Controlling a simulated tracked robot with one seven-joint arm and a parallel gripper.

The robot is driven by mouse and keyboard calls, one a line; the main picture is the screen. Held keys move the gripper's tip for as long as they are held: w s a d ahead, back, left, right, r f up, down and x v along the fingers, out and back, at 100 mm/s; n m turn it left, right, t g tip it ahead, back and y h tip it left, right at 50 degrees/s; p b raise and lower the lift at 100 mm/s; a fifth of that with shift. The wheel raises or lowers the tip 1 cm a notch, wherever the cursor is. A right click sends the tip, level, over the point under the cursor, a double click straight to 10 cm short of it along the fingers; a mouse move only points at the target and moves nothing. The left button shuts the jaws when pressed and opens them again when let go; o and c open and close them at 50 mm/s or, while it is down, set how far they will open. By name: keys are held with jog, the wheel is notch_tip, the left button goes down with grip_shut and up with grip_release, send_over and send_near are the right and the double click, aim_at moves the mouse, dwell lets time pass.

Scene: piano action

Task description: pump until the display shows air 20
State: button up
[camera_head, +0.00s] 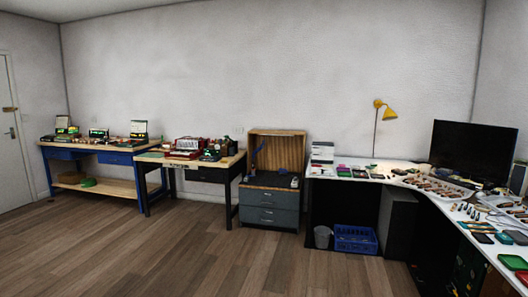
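My gripper is not in view. I cannot make out a pump for certain. A thin blue upright part (257,152) stands in front of the open wooden box on the grey drawer cabinet; it is too small to tell what it is. Several small devices with dark or greenish faces stand on the benches at left, one at the far left (62,122) and one at the blue bench's right end (139,127). No reading of air can be made out on any of them.
A blue bench (110,157), a dark-legged bench (224,162) and the grey drawer cabinet (269,208) line the back wall. A white corner desk (400,166) with a black monitor (473,151) fills the right. A blue crate (355,239) sits below it. The wooden floor (190,255) is clear.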

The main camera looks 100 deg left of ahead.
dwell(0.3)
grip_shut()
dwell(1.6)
